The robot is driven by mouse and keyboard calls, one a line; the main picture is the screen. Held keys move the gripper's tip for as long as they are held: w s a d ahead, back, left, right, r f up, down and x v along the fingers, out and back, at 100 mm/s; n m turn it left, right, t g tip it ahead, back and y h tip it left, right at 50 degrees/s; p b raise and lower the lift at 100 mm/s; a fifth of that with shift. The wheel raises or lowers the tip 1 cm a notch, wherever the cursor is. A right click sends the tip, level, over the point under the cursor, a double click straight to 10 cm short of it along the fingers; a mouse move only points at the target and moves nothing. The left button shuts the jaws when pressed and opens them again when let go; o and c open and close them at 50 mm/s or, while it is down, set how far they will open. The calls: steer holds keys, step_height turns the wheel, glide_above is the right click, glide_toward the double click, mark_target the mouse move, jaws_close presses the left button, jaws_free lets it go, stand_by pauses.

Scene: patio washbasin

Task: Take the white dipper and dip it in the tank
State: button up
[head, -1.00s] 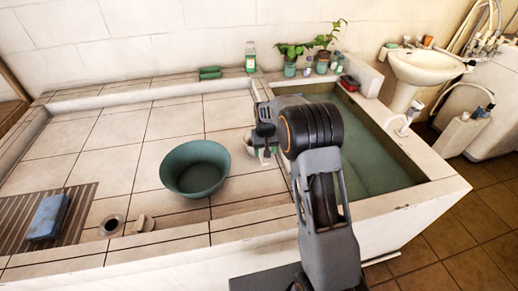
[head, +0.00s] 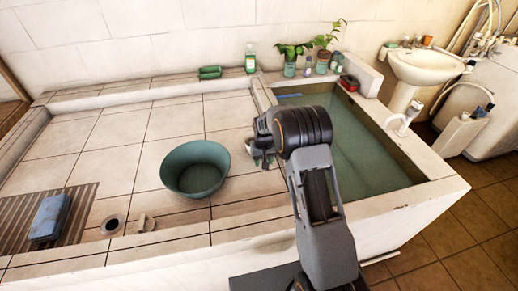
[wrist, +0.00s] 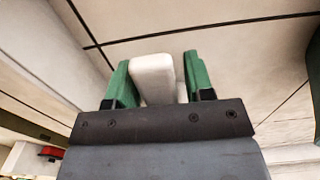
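The white dipper (wrist: 155,78) shows in the wrist view as a pale block, its handle or edge, between the two green fingers of my gripper (wrist: 160,85). The left finger is close against it; a narrow gap shows on the right side, so the gripper looks open around it. In the head view a pale piece (head: 247,144) shows just below my gripper on the tiled deck, mostly hidden by the arm. The tank (head: 445,187), a tiled basin of greenish water, lies to the right of my gripper.
A green bowl (head: 195,170) stands left of the gripper. A blue block (head: 49,216) lies on a slatted grate. Potted plants (head: 290,66) and a green bottle (head: 250,58) line the back ledge. A white sink (head: 428,68) stands at back right.

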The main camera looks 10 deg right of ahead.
jaws_close()
steer(key=shift+r, duration=0.15)
steer(key=shift+r, duration=0.25)
step_height(320, 180, up, 2)
steer(key=shift+r, duration=0.1)
steer(key=s+a+r+b, duration=0.1)
steer(key=s+a+r, duration=0.4)
steer(key=s+r, duration=0.5)
steer(key=s, duration=0.3)
steer(key=shift+b, duration=0.35)
